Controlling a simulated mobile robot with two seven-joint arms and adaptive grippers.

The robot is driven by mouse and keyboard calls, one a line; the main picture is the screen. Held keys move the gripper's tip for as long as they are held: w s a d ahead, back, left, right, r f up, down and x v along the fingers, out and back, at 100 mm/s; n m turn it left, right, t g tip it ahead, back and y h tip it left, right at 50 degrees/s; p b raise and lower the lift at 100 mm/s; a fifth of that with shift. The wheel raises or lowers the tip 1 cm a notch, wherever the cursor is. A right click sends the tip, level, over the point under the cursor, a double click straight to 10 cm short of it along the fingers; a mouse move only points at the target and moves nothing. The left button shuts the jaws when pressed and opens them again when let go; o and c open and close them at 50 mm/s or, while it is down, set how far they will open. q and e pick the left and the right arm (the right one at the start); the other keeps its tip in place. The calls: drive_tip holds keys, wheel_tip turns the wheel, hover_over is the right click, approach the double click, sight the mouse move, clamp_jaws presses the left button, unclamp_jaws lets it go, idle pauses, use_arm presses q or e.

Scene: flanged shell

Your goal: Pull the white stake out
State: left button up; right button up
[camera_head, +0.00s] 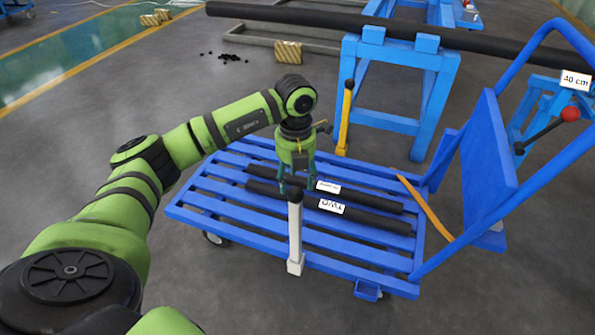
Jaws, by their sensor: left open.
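The white stake (295,232) stands upright at the near side of the blue cart (213,212), with a dark grey top and a square white foot. My left gripper (297,188) points down at the stake's top, with its teal fingers open on either side of it. I cannot tell whether the fingers touch the stake. My right gripper is not in view.
Two black bars with white labels (331,206) lie on the cart's slats. A yellow stake (345,120) stands at the cart's far side. A blue stand (348,60) behind carries a long black bar (290,14). The cart's tall blue handle (505,70) rises at right.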

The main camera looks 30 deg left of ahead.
sight(296, 204)
use_arm(q)
wheel_tip(296, 204, down, 10)
drive_tip(key=shift+r+b, duration=0.1)
drive_tip(key=shift+b, duration=0.7)
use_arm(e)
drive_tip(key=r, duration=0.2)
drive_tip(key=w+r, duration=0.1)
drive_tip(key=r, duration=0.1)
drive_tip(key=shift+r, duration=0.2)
use_arm(q)
clamp_jaws()
unclamp_jaws()
